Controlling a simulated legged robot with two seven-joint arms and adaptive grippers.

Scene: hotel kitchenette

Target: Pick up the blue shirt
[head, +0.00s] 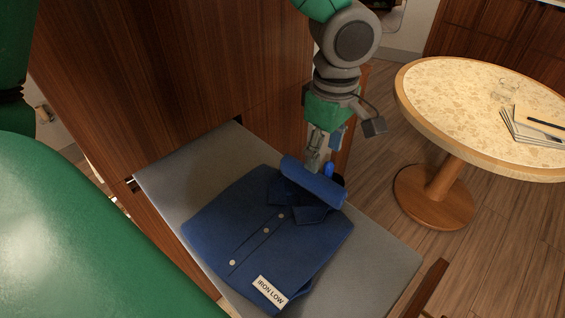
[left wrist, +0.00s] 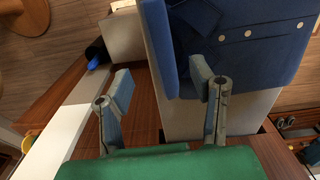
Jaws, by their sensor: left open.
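The blue shirt (head: 262,232) lies folded on a grey board (head: 165,178), with white buttons and a white "IRON LOW" label (head: 270,289). A thick blue roll (head: 315,182) runs along its collar end. My left gripper (head: 314,160) points down at this roll, its fingertips partly hidden near it. In the left wrist view, the open fingers (left wrist: 160,82) appear on either side of the roll (left wrist: 158,40), with the shirt (left wrist: 262,62) to the right. I cannot tell whether they touch it. My right gripper is not in view.
A small dark thing with a bright blue part (head: 329,170) is close beside the gripper; it also shows in the left wrist view (left wrist: 96,54). A wooden cabinet (head: 190,80) stands behind the board. A round table (head: 440,95) with papers and a glass stands at right.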

